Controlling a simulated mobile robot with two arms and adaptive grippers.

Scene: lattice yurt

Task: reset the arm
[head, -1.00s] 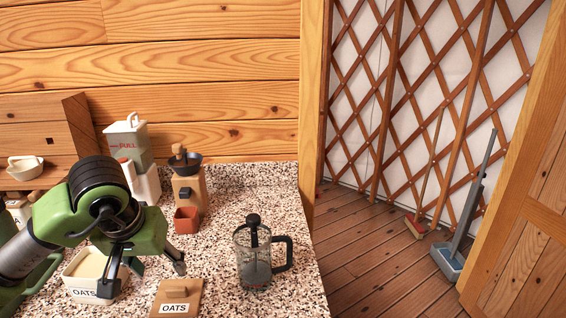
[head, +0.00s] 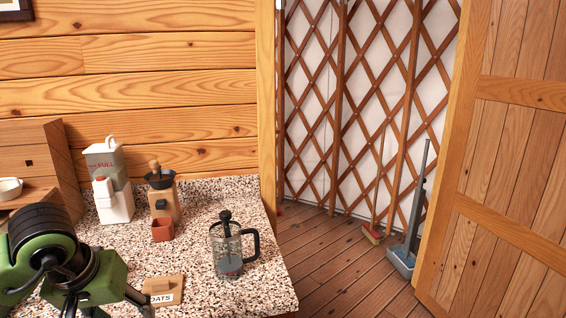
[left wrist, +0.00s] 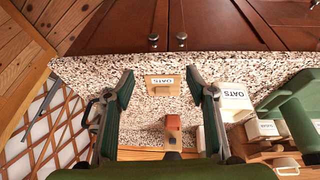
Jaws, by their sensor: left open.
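My left gripper (head: 105,306) is at the lower left of the head view, above the speckled counter (head: 200,290). In the left wrist view its two fingers (left wrist: 161,82) are spread wide with nothing between them. Below them a wooden lid labelled OATS (left wrist: 160,86) lies on the counter; it also shows in the head view (head: 166,286), partly behind a finger. A white container labelled OATS (left wrist: 233,99) stands right of the fingers in the left wrist view. My right gripper is not in view.
A glass press (head: 228,254) with a black handle stands near the counter's right edge. A wooden door (head: 520,180) is at the right; wooden floor (head: 320,260) lies between.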

